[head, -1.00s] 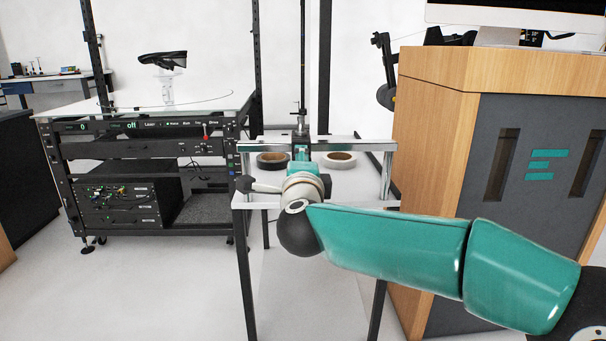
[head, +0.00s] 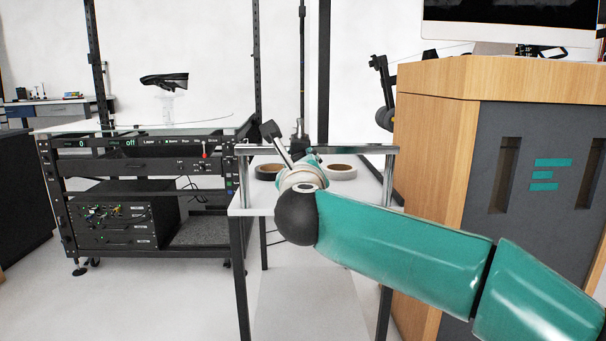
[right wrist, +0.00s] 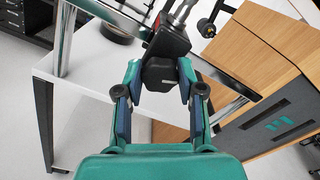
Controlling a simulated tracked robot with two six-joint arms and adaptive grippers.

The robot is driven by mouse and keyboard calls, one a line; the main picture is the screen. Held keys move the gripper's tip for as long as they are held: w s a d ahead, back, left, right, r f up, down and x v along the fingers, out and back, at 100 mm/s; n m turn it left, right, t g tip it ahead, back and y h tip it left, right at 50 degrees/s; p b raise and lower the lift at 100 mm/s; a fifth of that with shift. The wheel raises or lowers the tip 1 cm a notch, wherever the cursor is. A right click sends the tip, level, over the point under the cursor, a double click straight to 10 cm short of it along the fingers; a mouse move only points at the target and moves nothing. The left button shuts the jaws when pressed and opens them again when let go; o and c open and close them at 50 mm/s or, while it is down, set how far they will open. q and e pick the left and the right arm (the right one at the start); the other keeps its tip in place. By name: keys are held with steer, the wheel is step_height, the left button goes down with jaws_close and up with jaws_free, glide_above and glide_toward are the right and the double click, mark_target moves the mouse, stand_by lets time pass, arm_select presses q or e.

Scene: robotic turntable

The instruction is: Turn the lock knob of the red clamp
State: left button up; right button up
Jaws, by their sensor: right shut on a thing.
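In the right wrist view, my right gripper (right wrist: 161,84) has its two fingers closed on the sides of a black block-like knob (right wrist: 162,72), which I take to be the lock knob of the clamp. Dark clamp parts and metal rods rise behind the knob, by the metal rail over the white table. The clamp's red colour hardly shows. In the head view my right arm comes in from the right, and its wrist hides the knob and most of the gripper. My left gripper is in neither view.
The metal rail (head: 358,149) spans the white table (head: 257,205), where a pale tape roll (head: 341,171) and a dark tape roll (head: 267,172) lie. A wooden desk (head: 428,190) stands close on the right. A black equipment rack (head: 150,166) stands left, with open floor before it.

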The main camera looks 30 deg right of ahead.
steer(key=m+b, duration=0.2)
steer(key=m, duration=1.8)
steer(key=shift+d+f, duration=0.1)
steer(key=shift+m, duration=0.3)
steer(key=o, duration=1.1)
steer(key=shift+w+f, duration=0.1)
steer(key=shift+w, duration=0.1)
steer(key=shift+o, duration=0.3)
steer(key=shift+s, duration=0.1)
